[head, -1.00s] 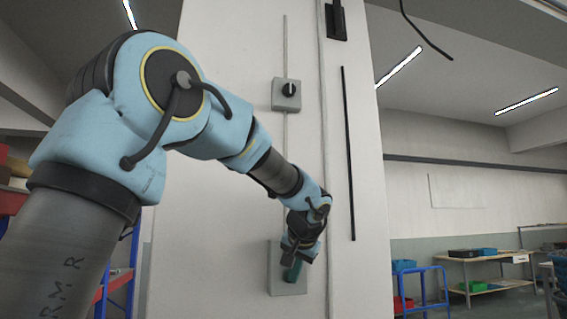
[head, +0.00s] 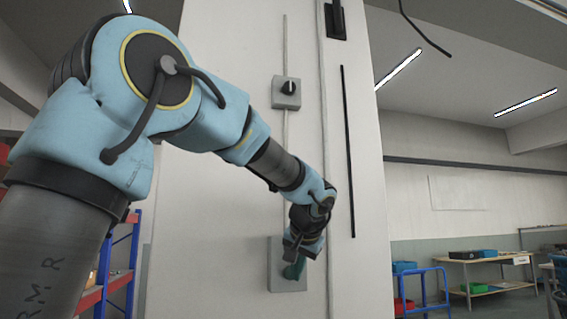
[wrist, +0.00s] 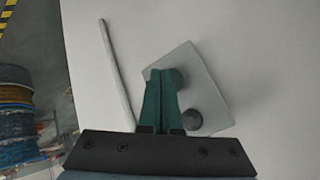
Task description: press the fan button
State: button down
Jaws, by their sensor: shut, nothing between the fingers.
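A grey control box (head: 288,283) is mounted low on the white pillar. In the wrist view the box (wrist: 214,94) looks tilted and carries two round buttons. No label is readable, so I cannot tell which is for the fan. My gripper (head: 294,269) is in front of the box, its teal fingers shut and empty.
A grey box with a black rotary knob (head: 287,91) is higher on the pillar, with a thin conduit (head: 285,140) between the boxes. A dark vertical strip (head: 348,150) runs on the right. Shelving and a workbench (head: 485,270) stand in the background, away from the arm.

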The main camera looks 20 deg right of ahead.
jog(key=s, duration=0.1)
jog(key=s+b, duration=0.1)
jog(key=s, duration=0.1)
jog(key=s+b, duration=0.1)
jog(key=shift+s+a, duration=0.25)
dwell(0.3)
jog(key=w+a+f+n+g+y, duration=0.1)
jog(key=a+f+g, duration=0.1)
jog(key=a+f, duration=0.65)
jog(key=w+a+f+n+g+y, duration=0.1)
jog(key=w+a+f+n+g, duration=0.1)
jog(key=a+f, duration=0.65)
jog(key=s+a+f+n+g, duration=0.1)
jog(key=s+a+f+n, duration=0.1)
jog(key=a, duration=0.4)
jog(key=s+a+f+n+g, duration=0.1)
jog(key=s+a+f+n, duration=0.1)
jog(key=s+a+f, duration=0.3)
jog(key=s+a+f+n+g, duration=0.1)
jog(key=s+a+f, duration=0.3)
jog(key=a+f, duration=0.2)
jog(key=shift+a+f+n, duration=0.3)
jog(key=shift+a+n, duration=0.1)
jog(key=shift+a, duration=0.85)
jog(key=c, duration=1.6)
grip_release()
